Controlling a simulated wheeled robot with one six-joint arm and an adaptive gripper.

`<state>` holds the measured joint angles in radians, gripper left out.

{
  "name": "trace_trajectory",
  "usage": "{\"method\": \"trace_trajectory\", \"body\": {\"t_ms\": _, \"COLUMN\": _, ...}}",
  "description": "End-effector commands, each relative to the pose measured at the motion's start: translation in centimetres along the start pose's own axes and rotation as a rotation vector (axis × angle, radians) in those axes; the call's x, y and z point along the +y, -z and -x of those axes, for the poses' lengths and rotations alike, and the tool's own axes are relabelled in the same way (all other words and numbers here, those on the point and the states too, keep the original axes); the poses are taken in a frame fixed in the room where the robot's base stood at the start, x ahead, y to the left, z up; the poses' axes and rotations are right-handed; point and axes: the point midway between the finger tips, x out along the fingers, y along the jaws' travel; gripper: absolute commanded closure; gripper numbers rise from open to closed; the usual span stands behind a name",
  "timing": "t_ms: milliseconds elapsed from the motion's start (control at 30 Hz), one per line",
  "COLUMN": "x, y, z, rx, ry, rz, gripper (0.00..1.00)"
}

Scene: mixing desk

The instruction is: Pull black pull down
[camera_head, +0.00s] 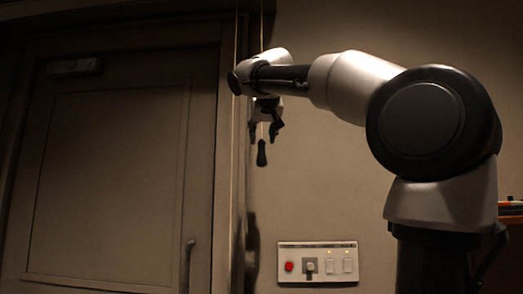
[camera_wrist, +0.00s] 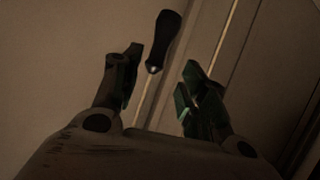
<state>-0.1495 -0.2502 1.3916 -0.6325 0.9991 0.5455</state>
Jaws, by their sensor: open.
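The black pull (camera_head: 262,153) hangs on a thin light cord in the head view, just below my gripper (camera_head: 266,130). My gripper points down with its fingers apart, and the cord runs down past it. In the wrist view the black pull (camera_wrist: 164,40) shows as a dark tapered handle with a light tip, beyond the fingertips and nearer the left one. My gripper (camera_wrist: 161,80) is open in that view, with nothing between its fingers. I cannot tell how far the pull is from the fingers in depth.
A closed door (camera_head: 115,165) with a vertical handle (camera_head: 188,262) fills the left. A wall panel (camera_head: 317,262) with a red button and switches is below the pull. The wall between the pull and the panel is clear.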

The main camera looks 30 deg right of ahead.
Motion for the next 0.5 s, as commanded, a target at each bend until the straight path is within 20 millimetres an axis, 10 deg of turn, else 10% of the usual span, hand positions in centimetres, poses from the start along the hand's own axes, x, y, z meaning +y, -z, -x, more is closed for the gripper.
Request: {"method": "trace_trajectory", "body": {"t_ms": 500, "x": 0.5, "y": 0.3, "z": -4.9, "rx": 0.007, "ry": -0.017, "rz": -0.085, "gripper": 0.57}}
